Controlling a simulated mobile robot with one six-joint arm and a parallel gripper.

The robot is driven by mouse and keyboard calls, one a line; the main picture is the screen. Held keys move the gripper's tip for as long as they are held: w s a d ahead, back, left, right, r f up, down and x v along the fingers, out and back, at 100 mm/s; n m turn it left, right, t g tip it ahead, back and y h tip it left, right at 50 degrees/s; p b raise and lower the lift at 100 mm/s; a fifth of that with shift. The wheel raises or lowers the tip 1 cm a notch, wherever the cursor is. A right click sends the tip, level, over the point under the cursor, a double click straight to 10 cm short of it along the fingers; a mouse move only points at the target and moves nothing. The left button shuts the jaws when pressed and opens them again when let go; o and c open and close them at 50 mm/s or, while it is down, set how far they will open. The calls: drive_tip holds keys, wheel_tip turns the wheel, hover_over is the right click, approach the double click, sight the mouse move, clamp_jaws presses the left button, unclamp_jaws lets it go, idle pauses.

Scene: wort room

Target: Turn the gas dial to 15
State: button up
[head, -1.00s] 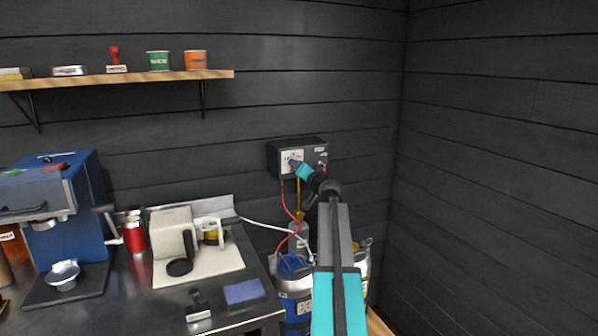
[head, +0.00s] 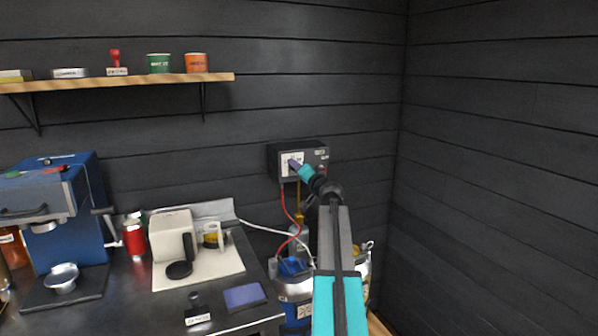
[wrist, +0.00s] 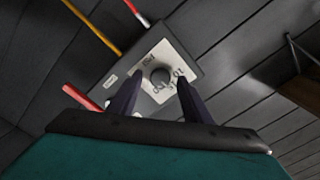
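The gas box (head: 315,156) is a dark box on the back wall with a white dial plate (head: 287,170) on its front. In the wrist view the round dark dial (wrist: 160,76) sits in the middle of the printed white plate (wrist: 151,60). My gripper (head: 293,163) is at the box front; in the wrist view its two dark fingers (wrist: 158,92) stand apart on either side of the dial, with a gap visible around it. The fingers look open and not closed on the dial. The dial's pointer setting is too small to read.
A red hose (head: 284,200) and a yellow hose (head: 299,206) hang below the box. Blue-and-silver kegs (head: 296,285) stand beneath. A steel counter (head: 130,300) with a blue machine (head: 45,190) is at left; a wooden shelf (head: 130,80) is above. The right wall is bare.

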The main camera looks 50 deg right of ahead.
drive_tip(key=shift+a, duration=0.1)
drive_tip(key=b+v, duration=0.1)
drive_tip(key=v, duration=1.2)
drive_tip(key=shift+s+b, duration=0.35)
drive_tip(key=shift+a+f, duration=0.1)
idle(0.6)
